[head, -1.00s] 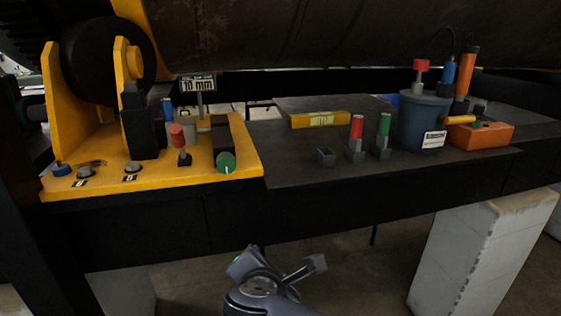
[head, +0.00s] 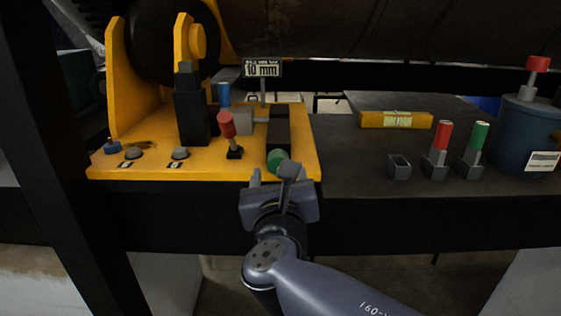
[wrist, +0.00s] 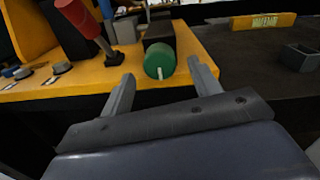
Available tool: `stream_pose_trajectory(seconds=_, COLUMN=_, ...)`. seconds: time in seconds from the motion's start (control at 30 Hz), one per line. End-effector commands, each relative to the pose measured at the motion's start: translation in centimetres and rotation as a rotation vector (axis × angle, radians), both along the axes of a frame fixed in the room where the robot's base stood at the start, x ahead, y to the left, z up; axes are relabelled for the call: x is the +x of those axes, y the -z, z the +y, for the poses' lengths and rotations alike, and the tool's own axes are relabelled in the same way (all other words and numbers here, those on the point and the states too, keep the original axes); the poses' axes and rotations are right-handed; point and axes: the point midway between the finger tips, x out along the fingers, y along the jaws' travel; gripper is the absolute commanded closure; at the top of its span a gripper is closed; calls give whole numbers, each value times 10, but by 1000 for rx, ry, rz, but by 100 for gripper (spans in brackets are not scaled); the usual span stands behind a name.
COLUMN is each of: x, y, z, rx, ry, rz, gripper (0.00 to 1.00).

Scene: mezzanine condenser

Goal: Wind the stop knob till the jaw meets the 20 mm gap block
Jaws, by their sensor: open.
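The green stop knob (head: 277,160) is on the front right of the yellow fixture, below a dark slide (head: 279,126). In the wrist view the knob (wrist: 159,60) shows a white mark pointing down. My gripper (head: 271,174) is open and empty in front of the knob. In the wrist view its fingers (wrist: 160,74) flank the knob at left and right, with no visible contact. A grey block (head: 243,121) sits left of the slide; I cannot tell whether it is the jaw or the gap block.
A red-handled lever (head: 227,125) stands left of the knob, near the gripper's left finger. A dark upright (head: 192,115) stands further left. On the dark bench (head: 345,165) are a yellow level (head: 396,120), an empty holder (head: 399,167) and red and green pins.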

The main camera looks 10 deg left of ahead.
Motion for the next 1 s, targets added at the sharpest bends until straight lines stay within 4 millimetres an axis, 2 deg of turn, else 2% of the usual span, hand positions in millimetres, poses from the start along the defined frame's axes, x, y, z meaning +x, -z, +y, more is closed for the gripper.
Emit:
stream_pose_trajectory(seconds=0.1, x=21, y=0, z=5, rx=-1, ry=3, rz=0, gripper=41)
stream_pose_trajectory(seconds=0.3, x=41, y=0, z=11, rx=2, ry=1, rz=1, gripper=41)
stream_pose_trajectory(seconds=0.67, x=47, y=0, z=12, rx=3, ry=0, rz=1, gripper=41)
stream_pose_trajectory(seconds=1.0, x=46, y=0, z=12, rx=3, ry=0, rz=1, gripper=66)
